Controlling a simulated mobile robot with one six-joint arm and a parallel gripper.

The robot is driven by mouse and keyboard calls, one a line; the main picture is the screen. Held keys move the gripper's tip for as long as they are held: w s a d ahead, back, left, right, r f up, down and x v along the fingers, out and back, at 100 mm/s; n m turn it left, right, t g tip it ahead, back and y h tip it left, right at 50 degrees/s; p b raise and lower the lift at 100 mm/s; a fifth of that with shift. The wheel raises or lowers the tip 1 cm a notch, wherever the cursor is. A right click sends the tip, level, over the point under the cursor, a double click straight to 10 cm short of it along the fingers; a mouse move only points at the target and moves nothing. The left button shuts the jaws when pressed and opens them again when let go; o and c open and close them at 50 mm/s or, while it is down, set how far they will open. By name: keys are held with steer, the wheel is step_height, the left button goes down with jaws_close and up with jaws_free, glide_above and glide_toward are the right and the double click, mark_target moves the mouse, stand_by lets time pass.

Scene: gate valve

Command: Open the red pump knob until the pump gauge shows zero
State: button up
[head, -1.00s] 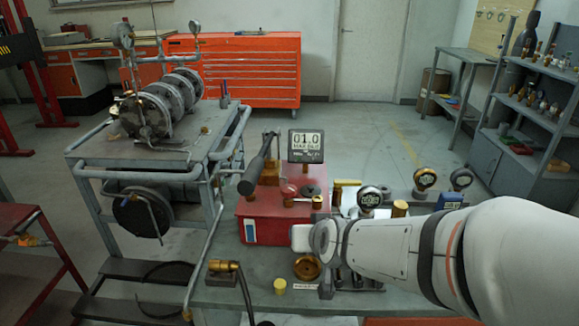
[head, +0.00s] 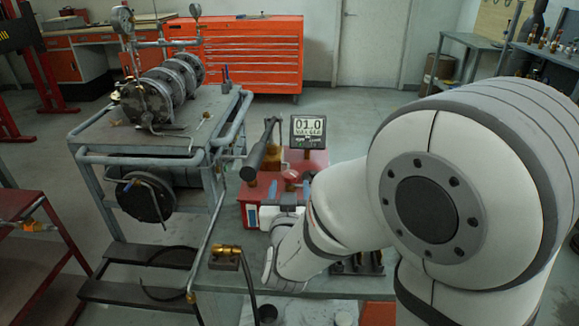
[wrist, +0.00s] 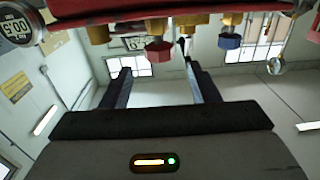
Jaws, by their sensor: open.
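The square digital pump gauge (head: 308,132) on top reads about 01.0. In the wrist view a red knob (wrist: 159,51) on a brass fitting shows just above the gap between my fingers. My gripper (wrist: 162,76) is open, one dark finger on each side, with nothing visibly held. The knob appears beyond the fingertips; I cannot tell the exact distance.
A blue knob (wrist: 229,41) sits right of the red one in the wrist view. A round gauge (wrist: 15,27) is at the upper left. The pump's dark lever (head: 258,151) rises beside the gauge. A brass fitting with a hose (head: 227,257) stands on the bench's near left.

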mark_target(291, 179)
steer(key=shift+w+r+p, duration=0.2)
steer(key=shift+w+p, duration=0.45)
steer(key=shift+p, duration=0.25)
steer(key=w, duration=0.5)
steer(key=shift+f, duration=0.25)
steer(key=c, duration=1)
steer(key=shift+o, duration=0.2)
steer(key=shift+f+y+b, duration=0.1)
steer(key=shift+y+b, duration=0.3)
steer(key=shift+b, duration=0.25)
